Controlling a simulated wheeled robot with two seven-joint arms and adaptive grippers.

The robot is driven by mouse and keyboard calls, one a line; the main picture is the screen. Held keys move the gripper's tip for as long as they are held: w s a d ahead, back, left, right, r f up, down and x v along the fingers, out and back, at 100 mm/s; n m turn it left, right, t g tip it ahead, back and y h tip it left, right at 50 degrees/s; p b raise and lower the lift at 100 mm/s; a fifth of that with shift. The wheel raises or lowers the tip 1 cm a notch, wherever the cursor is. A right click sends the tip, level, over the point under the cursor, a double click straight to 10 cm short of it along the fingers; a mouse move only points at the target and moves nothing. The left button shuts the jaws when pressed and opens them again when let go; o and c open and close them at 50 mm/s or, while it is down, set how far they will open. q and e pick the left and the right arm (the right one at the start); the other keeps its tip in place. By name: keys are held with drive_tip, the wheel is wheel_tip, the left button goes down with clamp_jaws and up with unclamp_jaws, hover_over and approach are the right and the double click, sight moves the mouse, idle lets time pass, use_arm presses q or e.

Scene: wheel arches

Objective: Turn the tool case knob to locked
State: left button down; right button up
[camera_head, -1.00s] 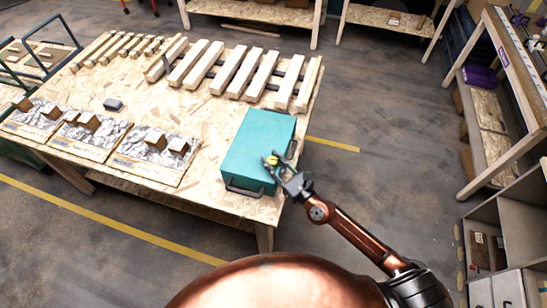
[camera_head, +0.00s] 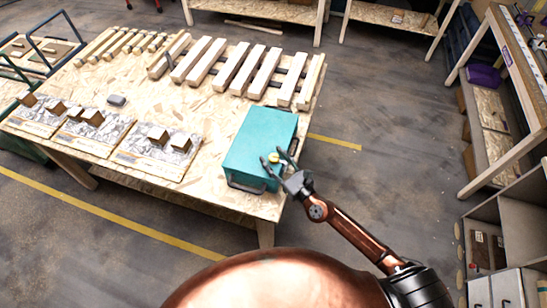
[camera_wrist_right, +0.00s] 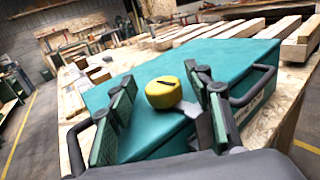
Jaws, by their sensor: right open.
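The teal tool case (camera_head: 262,138) lies flat near the right end of the wooden table, and it fills the middle of the right wrist view (camera_wrist_right: 146,76). Its yellow knob (camera_head: 273,158) is on the top near the front right part; in the right wrist view the knob (camera_wrist_right: 163,92) shows a dark slot or mark on its top. My right gripper (camera_head: 272,162) is open at the case. In the right wrist view its two fingers (camera_wrist_right: 160,118) stand apart, with the knob beyond and between them, not gripped. My left gripper is not in view.
The case has a dark handle (camera_head: 245,187) at its front and another on its side. Wooden slats (camera_head: 232,68) lie behind it on the table (camera_head: 210,190). Foil-covered boards with small blocks (camera_head: 157,150) lie to the left. Shelves stand at the right, across open floor.

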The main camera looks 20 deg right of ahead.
drive_tip(key=v, duration=1.2)
